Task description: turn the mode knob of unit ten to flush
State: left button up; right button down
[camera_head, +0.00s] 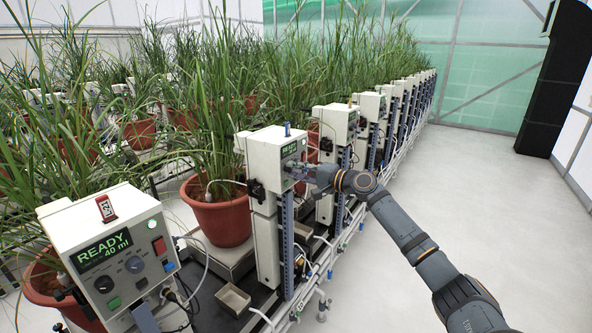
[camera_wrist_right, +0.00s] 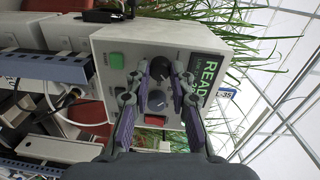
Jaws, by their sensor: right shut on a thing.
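The grey-white control unit (camera_head: 262,150) in the middle of the head view has a green-lit display and a blue tag on top. In the right wrist view its panel (camera_wrist_right: 120,45) appears sideways, with a display (camera_wrist_right: 207,78) reading READY, a black knob (camera_wrist_right: 160,67), a grey-blue knob (camera_wrist_right: 157,99), a green button and a red button. My right gripper (camera_head: 298,172) is at this panel. In the wrist view its fingertips (camera_wrist_right: 160,75) are on either side of the black knob, shut on it. The knob's setting and the unit's number are not readable. My left gripper is not in view.
A nearer unit (camera_head: 105,250) at lower left shows READY 40 ml and has a red tag. More units run back in a row beside potted grass. A red-brown pot (camera_head: 217,215) stands left of the middle unit. The pale floor (camera_head: 490,190) at right is clear.

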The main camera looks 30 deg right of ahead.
jog(key=shift+r+m, duration=0.1)
jog(key=shift+m, duration=0.3)
jog(key=c, duration=1.2)
grip_release()
jog(key=shift+d, duration=0.1)
jog(key=shift+o, duration=0.2)
